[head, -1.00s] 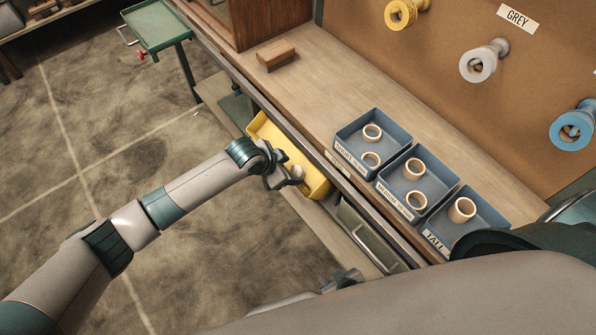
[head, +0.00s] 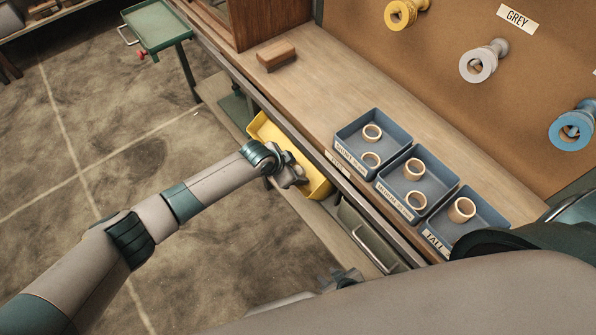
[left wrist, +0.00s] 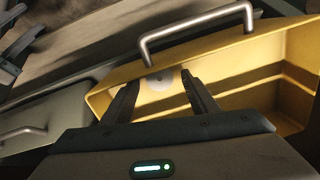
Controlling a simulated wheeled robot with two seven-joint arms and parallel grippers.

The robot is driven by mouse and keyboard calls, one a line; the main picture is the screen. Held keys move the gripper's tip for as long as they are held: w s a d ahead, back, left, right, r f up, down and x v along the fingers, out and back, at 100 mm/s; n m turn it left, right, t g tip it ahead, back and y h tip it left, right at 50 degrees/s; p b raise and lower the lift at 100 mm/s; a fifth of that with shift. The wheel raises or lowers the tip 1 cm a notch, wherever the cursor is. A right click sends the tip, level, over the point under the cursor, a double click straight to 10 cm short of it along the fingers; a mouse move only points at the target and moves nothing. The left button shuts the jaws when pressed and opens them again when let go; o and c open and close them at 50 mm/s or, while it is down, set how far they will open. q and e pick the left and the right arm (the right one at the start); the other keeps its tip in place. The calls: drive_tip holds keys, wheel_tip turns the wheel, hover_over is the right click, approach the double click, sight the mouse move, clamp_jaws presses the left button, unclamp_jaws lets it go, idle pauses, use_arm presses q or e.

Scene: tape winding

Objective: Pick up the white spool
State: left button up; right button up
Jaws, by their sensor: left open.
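The white spool (left wrist: 158,79) lies in the open yellow drawer (head: 265,130). In the left wrist view its pale round end with a small centre hole shows between the two fingers. My left gripper (head: 296,179) is over the drawer. In the left wrist view its fingers (left wrist: 160,86) are apart, one on each side of the spool; I cannot tell whether they touch it. In the head view the gripper hides the spool. My right gripper (head: 346,279) shows only in part at the lower middle, and its jaws cannot be made out.
The drawer's metal handle (left wrist: 196,31) and wall are close to the fingers. Blue trays (head: 437,181) of wooden rings stand on the bench (head: 330,85), with a wooden block (head: 276,55) farther back. Yellow, grey and blue spools hang on the board. A green side table (head: 152,27) is upper left.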

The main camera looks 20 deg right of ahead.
use_arm(q)
drive_tip(key=c, duration=1.1)
drive_tip(key=shift+r, duration=0.1)
